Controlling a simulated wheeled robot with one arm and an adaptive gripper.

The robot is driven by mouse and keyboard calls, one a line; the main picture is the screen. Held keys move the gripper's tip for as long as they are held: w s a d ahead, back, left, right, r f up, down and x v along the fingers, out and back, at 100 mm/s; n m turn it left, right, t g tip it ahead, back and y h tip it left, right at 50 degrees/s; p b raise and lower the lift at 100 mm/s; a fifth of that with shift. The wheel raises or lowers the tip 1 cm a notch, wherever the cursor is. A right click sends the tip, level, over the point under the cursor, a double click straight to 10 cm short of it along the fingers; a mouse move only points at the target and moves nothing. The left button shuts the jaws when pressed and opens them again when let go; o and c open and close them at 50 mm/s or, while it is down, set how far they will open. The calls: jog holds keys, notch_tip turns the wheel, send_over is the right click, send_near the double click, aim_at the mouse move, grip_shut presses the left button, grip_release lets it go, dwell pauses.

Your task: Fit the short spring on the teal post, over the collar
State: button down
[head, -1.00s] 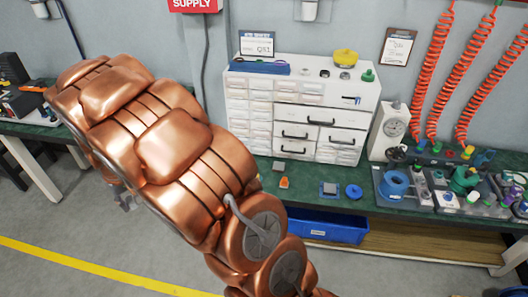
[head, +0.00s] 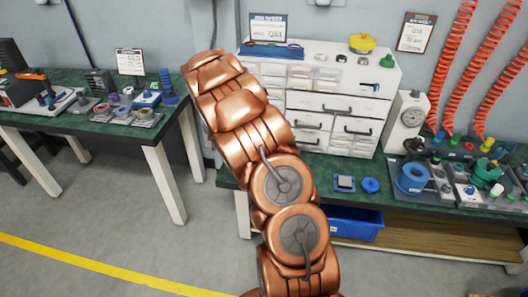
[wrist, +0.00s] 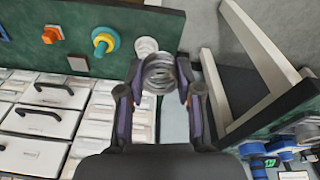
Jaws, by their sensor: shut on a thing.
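My gripper (wrist: 160,95) is shut on a silvery coil spring (wrist: 158,72) in the wrist view, one finger on each side of it. The spring hangs clear, with the bench edge and floor behind it. In the head view my gripper and the spring are hidden behind my copper arm.
A white drawer cabinet (head: 340,105) stands on the right bench, with a blue ring (head: 370,185) in front. A blue bin (head: 355,224) sits below. Floor between the benches is clear.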

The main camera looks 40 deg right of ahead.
jog(key=s+d+f+m+b, duration=0.1)
jog(key=d+f+m, duration=0.1)
jog(key=d, duration=0.4)
jog(key=s+d+f+m+b, duration=0.2)
jog(key=d+f, duration=0.2)
jog(key=d, duration=0.2)
jog(key=s+d+f+m+b, duration=0.1)
jog(key=d+f+m, duration=0.1)
jog(key=d, duration=0.4)
jog(key=shift+s+d+f+m+g, duration=0.15)
jog(key=shift+f+m+g, duration=0.15)
jog(key=shift+f, duration=1.1)
jog(key=shift+f, duration=0.1)
jog(key=shift+f+b, duration=0.9)
jog(key=shift+f, duration=0.5)
jog(key=shift+f+b, duration=1.15)
jog(key=shift+f, duration=0.75)
jog(key=c, duration=0.7)
grip_release()
